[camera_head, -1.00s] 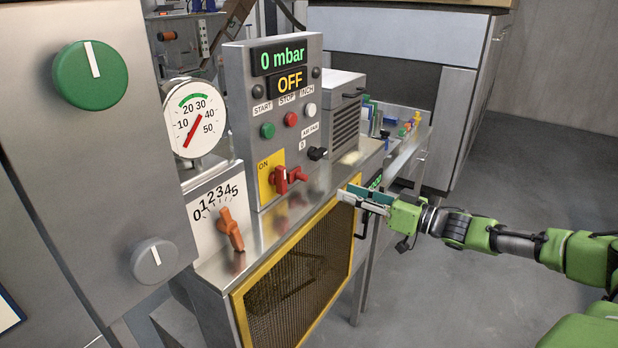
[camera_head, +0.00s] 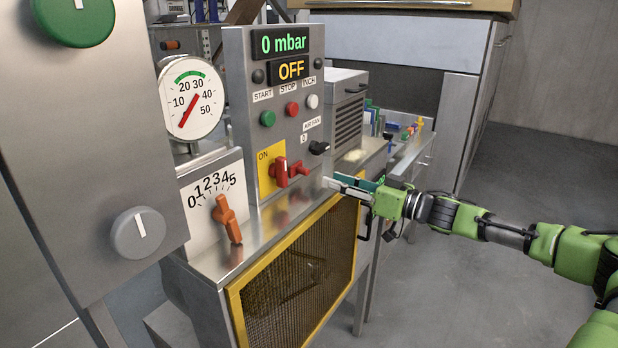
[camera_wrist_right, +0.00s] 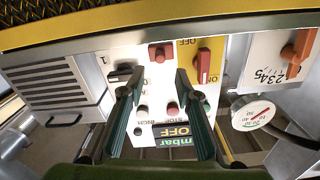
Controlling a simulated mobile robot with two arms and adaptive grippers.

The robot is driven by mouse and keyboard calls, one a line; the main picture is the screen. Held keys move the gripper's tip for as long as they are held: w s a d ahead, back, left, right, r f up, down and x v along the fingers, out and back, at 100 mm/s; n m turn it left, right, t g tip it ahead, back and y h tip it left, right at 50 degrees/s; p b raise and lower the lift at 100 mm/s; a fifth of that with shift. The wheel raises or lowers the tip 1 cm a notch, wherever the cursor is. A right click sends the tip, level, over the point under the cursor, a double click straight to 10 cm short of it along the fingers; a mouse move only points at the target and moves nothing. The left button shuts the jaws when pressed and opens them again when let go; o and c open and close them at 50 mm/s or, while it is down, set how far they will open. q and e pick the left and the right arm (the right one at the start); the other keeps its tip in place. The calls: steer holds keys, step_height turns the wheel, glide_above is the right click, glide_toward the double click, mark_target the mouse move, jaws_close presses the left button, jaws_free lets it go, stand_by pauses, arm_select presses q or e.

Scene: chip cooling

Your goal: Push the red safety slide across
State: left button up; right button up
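The red safety slide (camera_head: 300,169) is a small red block low on the grey control panel, just right of the red switch handle (camera_head: 281,172) on the yellow ON plate. In the right wrist view the slide (camera_wrist_right: 161,54) shows upside down, between and beyond my fingertips, with the red handle (camera_wrist_right: 204,66) to its right. My right gripper (camera_head: 330,184) is to the right of the slide and nearer the camera, apart from it. In the wrist view my right gripper (camera_wrist_right: 153,82) has its two fingers spread with nothing between them. My left gripper is out of view.
A black AIR FAN switch (camera_head: 319,148) sits above and right of the slide. The display (camera_head: 291,69) reads OFF. A steel ledge (camera_head: 268,222) with a yellow-framed mesh guard (camera_head: 297,262) lies below. An orange lever (camera_head: 227,218) stands at the left.

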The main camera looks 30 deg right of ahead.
mark_target(308, 172)
steer(key=shift+r+p+x, duration=0.1)
steer(key=shift+p+x, duration=0.5)
steer(key=shift+x, duration=0.35)
steer(key=shift+r+p+x, duration=0.15)
steer(key=shift+p+x, duration=0.4)
steer(key=shift+x, duration=0.4)
steer(key=p+x, duration=0.1)
steer(key=x, duration=0.2)
steer(key=shift+w+p, duration=0.25)
steer(key=shift+p, duration=0.05)
steer(key=shift+w+a+f, duration=0.2)
steer(key=shift+w+a, duration=0.1)
steer(key=shift+w, duration=0.3)
jaws_close()
